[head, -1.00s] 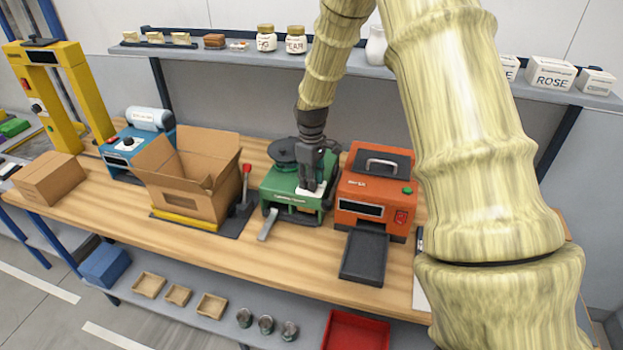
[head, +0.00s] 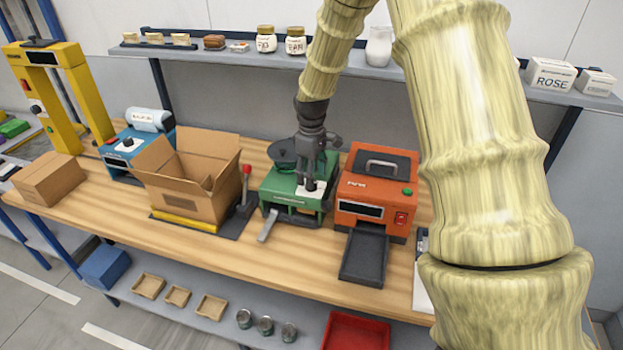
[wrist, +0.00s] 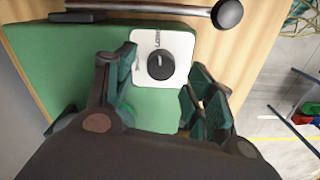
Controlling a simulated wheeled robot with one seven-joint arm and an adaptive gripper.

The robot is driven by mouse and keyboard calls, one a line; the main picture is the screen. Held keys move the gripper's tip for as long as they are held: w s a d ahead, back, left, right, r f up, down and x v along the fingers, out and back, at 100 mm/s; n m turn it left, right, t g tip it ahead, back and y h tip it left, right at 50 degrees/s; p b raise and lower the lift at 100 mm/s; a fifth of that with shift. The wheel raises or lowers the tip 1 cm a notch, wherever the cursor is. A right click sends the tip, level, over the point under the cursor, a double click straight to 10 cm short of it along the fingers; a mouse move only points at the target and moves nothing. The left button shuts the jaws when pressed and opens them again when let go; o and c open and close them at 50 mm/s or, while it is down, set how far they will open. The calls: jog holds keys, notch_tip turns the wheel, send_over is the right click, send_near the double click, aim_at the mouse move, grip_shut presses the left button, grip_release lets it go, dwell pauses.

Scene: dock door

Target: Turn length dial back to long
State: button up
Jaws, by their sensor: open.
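The length dial (wrist: 161,66) is a round black knob on a white plate (wrist: 178,42) on top of the green machine (wrist: 60,60). The plate's lettering is partly readable as "LONG"; the rest is too small or covered. A light mark on the knob points toward the lettered edge. My gripper (wrist: 160,84) is open, with its fingers on either side of the knob in the wrist view; I cannot tell if they touch it. In the head view my gripper (head: 313,183) is over the right part of the green machine (head: 285,187) and hides the dial.
An orange machine (head: 376,182) with a dark tray stands close on the right. An open cardboard box (head: 190,190) and a red-knobbed lever (head: 246,172) are on the left. A metal lever with a black knob (wrist: 227,13) lies beyond the dial. A shelf (head: 350,65) runs behind.

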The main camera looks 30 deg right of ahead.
notch_tip(320, 180, up, 10)
jog(key=shift+f, duration=0.2)
dwell(0.6)
